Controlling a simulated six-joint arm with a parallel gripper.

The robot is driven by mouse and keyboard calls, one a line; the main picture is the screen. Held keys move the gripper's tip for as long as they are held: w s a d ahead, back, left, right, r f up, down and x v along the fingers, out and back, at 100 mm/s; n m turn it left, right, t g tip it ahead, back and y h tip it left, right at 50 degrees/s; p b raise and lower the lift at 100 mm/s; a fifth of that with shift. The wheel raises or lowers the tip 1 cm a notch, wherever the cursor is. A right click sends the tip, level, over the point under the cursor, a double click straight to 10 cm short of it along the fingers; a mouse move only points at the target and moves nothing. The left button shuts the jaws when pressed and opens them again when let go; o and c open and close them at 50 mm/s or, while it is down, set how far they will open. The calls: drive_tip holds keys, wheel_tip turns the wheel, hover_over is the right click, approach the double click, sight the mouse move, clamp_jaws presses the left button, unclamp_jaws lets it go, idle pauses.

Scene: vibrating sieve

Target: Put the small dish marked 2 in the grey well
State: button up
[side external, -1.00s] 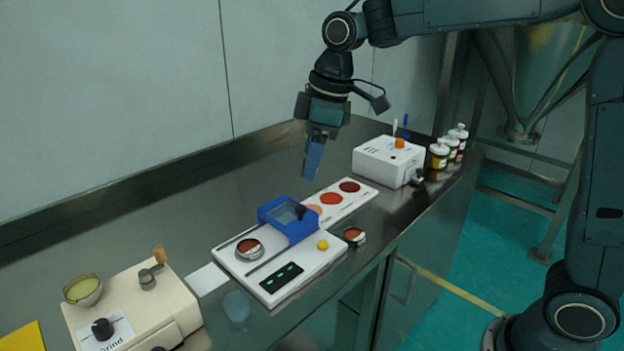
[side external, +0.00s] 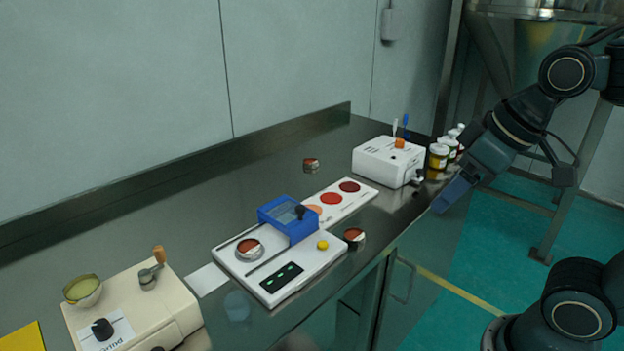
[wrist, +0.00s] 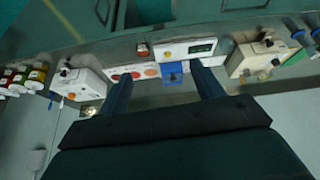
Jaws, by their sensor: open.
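Three small round dishes with reddish-brown contents show in the side view. One dish (side external: 354,236) stands by the front edge, right of the white device; it also shows in the wrist view (wrist: 143,50). Another dish (side external: 311,164) stands alone at the back. The third, a round dish (side external: 249,248), sits on the left part of the white device (side external: 325,262), apparently in a round grey recess. I cannot read a number on any of them. My gripper (side external: 440,206) is open and empty, right of the counter's front edge; its fingers spread in the wrist view (wrist: 160,70).
A blue slider frame (side external: 288,220) and a yellow knob (side external: 323,245) are on the device. A white box (side external: 388,162) and several jars (side external: 440,155) stand right; a beige grinder (side external: 140,305) stands left. The back-left counter is clear.

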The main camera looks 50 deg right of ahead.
drive_tip(key=shift+s+d+f+m, duration=0.15)
drive_tip(key=shift+s+f+m, duration=0.15)
drive_tip(key=shift+s, duration=0.3)
drive_tip(key=shift+s+d+f+m, duration=0.2)
drive_tip(key=shift+s+f, duration=0.2)
drive_tip(key=shift+s, duration=0.2)
